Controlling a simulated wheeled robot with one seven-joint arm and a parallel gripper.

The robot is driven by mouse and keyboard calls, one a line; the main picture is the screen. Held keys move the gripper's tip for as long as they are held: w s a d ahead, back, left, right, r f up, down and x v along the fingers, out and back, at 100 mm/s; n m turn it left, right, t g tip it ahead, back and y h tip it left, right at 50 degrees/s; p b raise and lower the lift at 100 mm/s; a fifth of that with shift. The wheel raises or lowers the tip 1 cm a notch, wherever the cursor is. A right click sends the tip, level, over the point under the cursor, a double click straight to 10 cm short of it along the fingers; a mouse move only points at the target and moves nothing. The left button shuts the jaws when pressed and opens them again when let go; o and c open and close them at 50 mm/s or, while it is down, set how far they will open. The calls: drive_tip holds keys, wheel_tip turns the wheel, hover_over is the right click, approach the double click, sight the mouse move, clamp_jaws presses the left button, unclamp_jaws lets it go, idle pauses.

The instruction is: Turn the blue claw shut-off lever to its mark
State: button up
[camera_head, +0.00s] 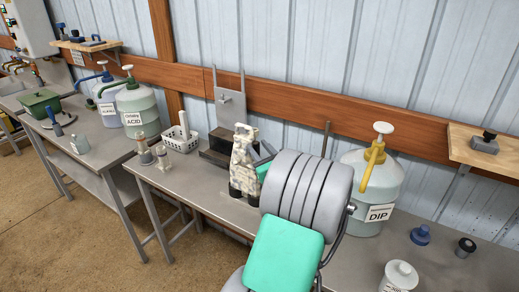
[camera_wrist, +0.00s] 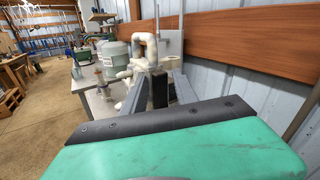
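I cannot pick out the blue claw shut-off lever with certainty in either view. Far back at the left of the wrist view, a blurred rack (camera_wrist: 50,40) carries blue and pale hanging shapes, too small to tell apart. My gripper (camera_wrist: 160,88) shows as dark grey parts beyond the green pad in the wrist view; its opening is unclear. In the head view my grey and green arm hides most of it. A mottled off-white piece with dark lower ends (camera_head: 243,160) shows beside my arm; it also shows in the wrist view (camera_wrist: 143,62), and I cannot tell whether the gripper touches it.
A grey bench (camera_head: 215,198) runs along the wall. A blue knob (camera_head: 420,235) and a white jar (camera_head: 400,276) stand at right. The floor (camera_head: 60,215) at left is clear.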

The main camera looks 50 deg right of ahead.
clamp_jaws()
drive_tip(key=shift+f+b, duration=0.2)
drive_tip(key=shift+b, duration=0.35)
drive_tip(key=a+f+n+t+y+b, duration=0.1)
drive_tip(key=f+n+t+y+b, duration=0.2)
drive_tip(key=n+b, duration=0.9)
drive_tip(key=a+f+n+t+y+b, duration=0.2)
drive_tip(key=n+t+y+b, duration=0.4)
drive_tip(key=b, duration=3)
drive_tip(key=f+n+y, duration=0.1)
drive_tip(key=n, duration=0.5)
drive_tip(key=shift+s+a+y+b, duration=0.15)
drive_tip(key=shift+a+y+b, duration=0.15)
drive_tip(key=shift+b, duration=0.05)
drive_tip(key=shift+n, duration=0.5)
